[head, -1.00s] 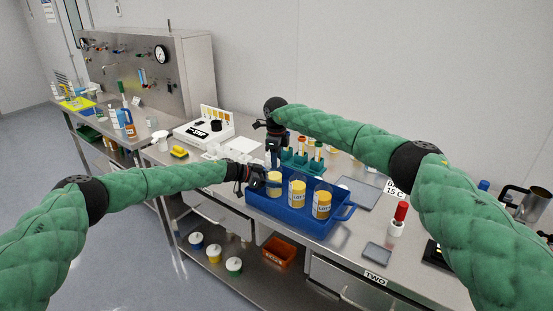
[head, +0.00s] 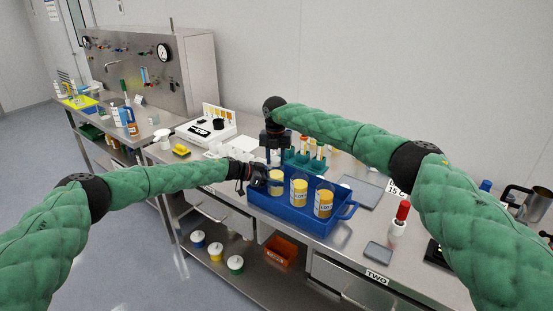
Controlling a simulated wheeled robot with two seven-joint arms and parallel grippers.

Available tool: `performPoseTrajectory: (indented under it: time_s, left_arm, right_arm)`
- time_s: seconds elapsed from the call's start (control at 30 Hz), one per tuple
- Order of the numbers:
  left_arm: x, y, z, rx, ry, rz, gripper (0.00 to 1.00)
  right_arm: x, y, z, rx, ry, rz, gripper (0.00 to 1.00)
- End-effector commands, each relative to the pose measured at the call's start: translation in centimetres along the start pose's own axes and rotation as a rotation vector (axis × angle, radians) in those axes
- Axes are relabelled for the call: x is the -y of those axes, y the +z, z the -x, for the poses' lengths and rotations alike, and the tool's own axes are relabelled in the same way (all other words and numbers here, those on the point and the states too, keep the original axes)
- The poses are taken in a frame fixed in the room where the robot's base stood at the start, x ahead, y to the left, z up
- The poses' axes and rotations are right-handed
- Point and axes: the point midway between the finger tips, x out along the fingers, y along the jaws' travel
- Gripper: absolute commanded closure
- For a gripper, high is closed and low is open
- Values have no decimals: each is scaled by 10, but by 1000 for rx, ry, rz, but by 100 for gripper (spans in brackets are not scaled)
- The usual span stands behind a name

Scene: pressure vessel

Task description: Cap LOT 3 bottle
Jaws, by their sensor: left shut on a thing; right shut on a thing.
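Three bottles with yellow contents and white labels stand in a blue tray (head: 290,217): a left one (head: 276,184), a middle one (head: 299,191) and a right one (head: 323,204). Their lot numbers are too small to read surely. My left gripper (head: 263,177) comes in from the side and is shut on the left bottle near its upper part. My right gripper (head: 275,155) points down directly above that bottle. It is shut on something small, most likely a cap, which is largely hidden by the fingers. I cannot tell whether it touches the bottle's mouth.
A teal rack (head: 303,161) with several tubes stands right behind the tray. A white device (head: 205,132) with a dark round piece is at the left.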

Motion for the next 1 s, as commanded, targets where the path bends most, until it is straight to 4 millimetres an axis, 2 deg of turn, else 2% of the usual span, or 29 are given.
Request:
performPoseTrajectory:
  time_s: [0.6,0.67,0.8,0.83,0.93,1.0]
  left_arm:
    - [-4,0,-3,0,9,-3,100]
    - [-4,0,-3,0,10,-3,100]
    - [-5,0,-4,0,10,-3,100]
    - [-5,0,-4,0,10,-3,100]
    - [-4,0,-3,0,9,-3,100]
    - [-4,0,-3,0,7,-2,100]
  right_arm:
    - [-6,5,1,3,5,-883,85]
    - [-6,6,1,3,6,-951,85]
    - [-6,6,1,3,6,-939,85]
    - [-6,6,1,3,6,-938,60]
    - [-6,6,1,3,5,-937,42]
    - [-6,5,1,2,4,-937,42]
